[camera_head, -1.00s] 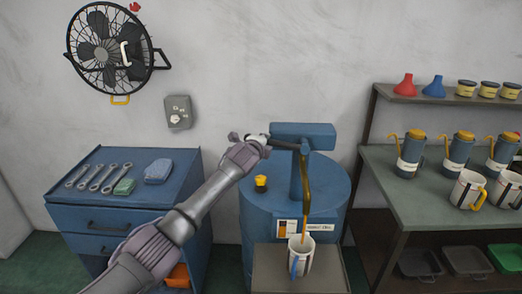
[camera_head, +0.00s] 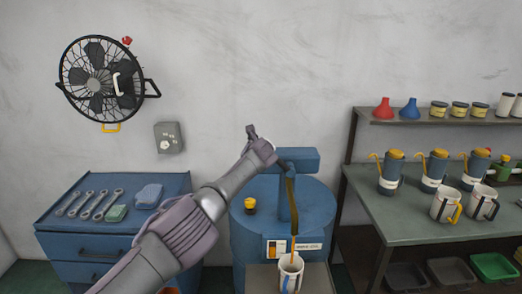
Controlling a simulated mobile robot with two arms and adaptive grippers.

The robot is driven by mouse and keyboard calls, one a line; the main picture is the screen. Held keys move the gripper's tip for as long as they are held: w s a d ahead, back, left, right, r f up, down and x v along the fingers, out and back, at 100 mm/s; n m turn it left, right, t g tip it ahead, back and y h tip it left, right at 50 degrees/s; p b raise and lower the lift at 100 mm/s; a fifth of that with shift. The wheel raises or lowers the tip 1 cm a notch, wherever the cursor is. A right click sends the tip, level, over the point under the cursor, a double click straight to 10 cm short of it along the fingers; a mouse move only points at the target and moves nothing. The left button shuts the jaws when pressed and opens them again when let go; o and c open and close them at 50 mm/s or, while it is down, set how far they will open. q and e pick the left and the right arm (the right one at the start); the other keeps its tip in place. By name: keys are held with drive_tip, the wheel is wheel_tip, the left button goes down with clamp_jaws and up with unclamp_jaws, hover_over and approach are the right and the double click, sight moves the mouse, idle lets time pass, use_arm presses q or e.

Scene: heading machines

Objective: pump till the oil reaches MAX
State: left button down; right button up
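A blue drum (camera_head: 325,212) stands in the middle with a blue pump head (camera_head: 297,160) on top. The mug's lower part is cut off by the picture edge, and I cannot read an oil level or MAX mark. My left gripper (camera_head: 262,138) is at the pump's left end, by its lever. The lever is mostly hidden by the gripper, so its grip is unclear. My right gripper is not in view.
A blue cabinet (camera_head: 75,215) with wrenches stands left, under a wall fan (camera_head: 97,80). A shelf (camera_head: 385,218) with oil cans and mugs stands right. A grey ledge (camera_head: 322,278) is under the mug.

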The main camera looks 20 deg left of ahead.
use_arm(q)
drive_tip(key=shift+d, duration=0.1)
idle(0.3)
drive_tip(key=c, duration=1)
unclamp_jaws()
drive_tip(key=shift+s, duration=0.15)
drive_tip(key=v, duration=1.1)
drive_tip(key=shift+s, duration=0.3)
drive_tip(key=shift+r, duration=0.1)
